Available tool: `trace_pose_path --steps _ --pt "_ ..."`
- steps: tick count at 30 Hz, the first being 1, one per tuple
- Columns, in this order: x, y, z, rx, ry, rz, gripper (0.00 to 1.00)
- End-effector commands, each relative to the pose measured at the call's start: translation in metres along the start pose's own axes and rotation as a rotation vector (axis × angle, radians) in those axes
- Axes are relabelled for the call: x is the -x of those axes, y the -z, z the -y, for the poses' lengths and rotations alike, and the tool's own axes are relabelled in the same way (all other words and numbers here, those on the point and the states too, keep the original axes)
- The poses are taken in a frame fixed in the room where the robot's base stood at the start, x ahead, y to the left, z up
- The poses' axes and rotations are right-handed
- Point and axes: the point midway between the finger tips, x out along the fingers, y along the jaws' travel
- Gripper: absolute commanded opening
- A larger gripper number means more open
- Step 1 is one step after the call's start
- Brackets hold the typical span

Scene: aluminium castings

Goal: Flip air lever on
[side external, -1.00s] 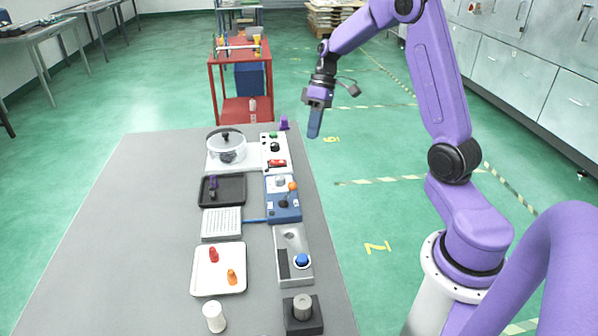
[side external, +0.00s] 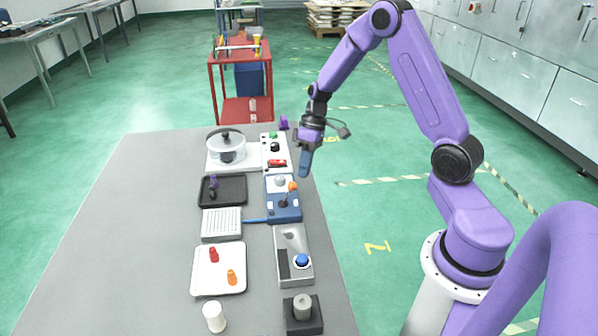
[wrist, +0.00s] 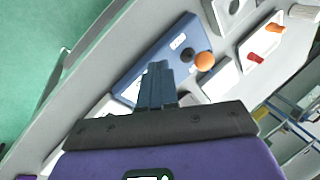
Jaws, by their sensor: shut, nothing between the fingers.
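The blue control box (side external: 285,212) sits near the right edge of the grey table. It carries a lever with an orange ball knob (side external: 292,186), and a blue hose runs from the box to a white grid plate (side external: 222,223). In the wrist view the orange knob (wrist: 204,61) and the blue box (wrist: 190,35) lie just beyond my fingers. My gripper (side external: 304,174) is shut and empty, pointing down, above and apart from the knob. Its closed fingers (wrist: 158,68) cover part of the box in the wrist view.
A white unit with a red switch (side external: 277,163) and a lidded pot (side external: 227,148) stand behind the box. A grey unit with a blue button (side external: 302,261) is in front. A black tray (side external: 235,190) and white tray (side external: 205,280) lie left. The table's left side is clear.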

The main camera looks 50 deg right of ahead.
Motion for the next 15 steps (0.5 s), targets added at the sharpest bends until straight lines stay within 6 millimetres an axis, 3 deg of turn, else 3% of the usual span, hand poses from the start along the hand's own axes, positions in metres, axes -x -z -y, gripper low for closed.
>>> trace_pose_path --steps 6,15 --pt "-0.007 0.004 0.025 0.004 -0.001 -0.002 0.00" --pt "-0.009 0.005 0.030 0.002 -0.001 -0.003 0.00"
